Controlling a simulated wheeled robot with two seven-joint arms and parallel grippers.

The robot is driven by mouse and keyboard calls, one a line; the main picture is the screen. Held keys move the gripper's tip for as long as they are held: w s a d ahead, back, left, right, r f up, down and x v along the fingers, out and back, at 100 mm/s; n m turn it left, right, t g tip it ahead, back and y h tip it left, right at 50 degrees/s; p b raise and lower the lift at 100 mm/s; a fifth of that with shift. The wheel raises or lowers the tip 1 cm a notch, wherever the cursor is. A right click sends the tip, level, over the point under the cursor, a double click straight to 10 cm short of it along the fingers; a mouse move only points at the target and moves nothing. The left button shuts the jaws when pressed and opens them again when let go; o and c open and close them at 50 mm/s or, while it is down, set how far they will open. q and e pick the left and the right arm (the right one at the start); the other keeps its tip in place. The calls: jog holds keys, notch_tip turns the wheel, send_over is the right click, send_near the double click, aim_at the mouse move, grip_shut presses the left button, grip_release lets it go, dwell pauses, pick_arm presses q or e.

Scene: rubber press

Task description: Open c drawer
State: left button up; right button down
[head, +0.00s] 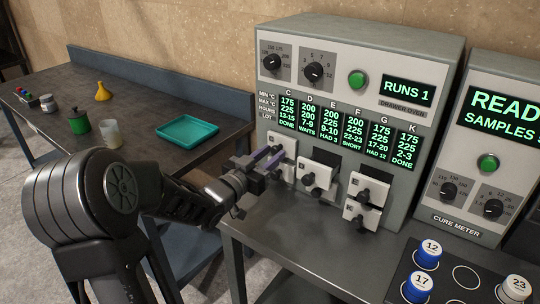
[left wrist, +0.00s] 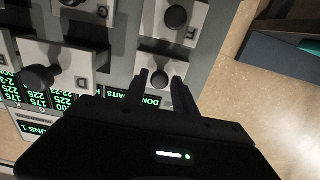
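The drawer oven (head: 270,102) has several small white drawer fronts with black knobs. I take the upper left front (head: 289,142) as drawer C; its letter is hidden. My left gripper (head: 268,158) is right at this front, and its fingers cover much of it. In the left wrist view, which is upside down, the two fingers (left wrist: 166,80) stand apart. A dark knob (left wrist: 159,77) shows between them on the white front. I cannot tell whether the fingers touch it. The drawer looks shut. My right gripper is not in view.
Other drawer fronts, one marked E (head: 367,188), are close to the right. A side table (head: 70,139) at left holds a teal tray (head: 187,131) and small containers.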

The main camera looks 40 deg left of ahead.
pick_arm(q)
grip_shut()
dwell(1.0)
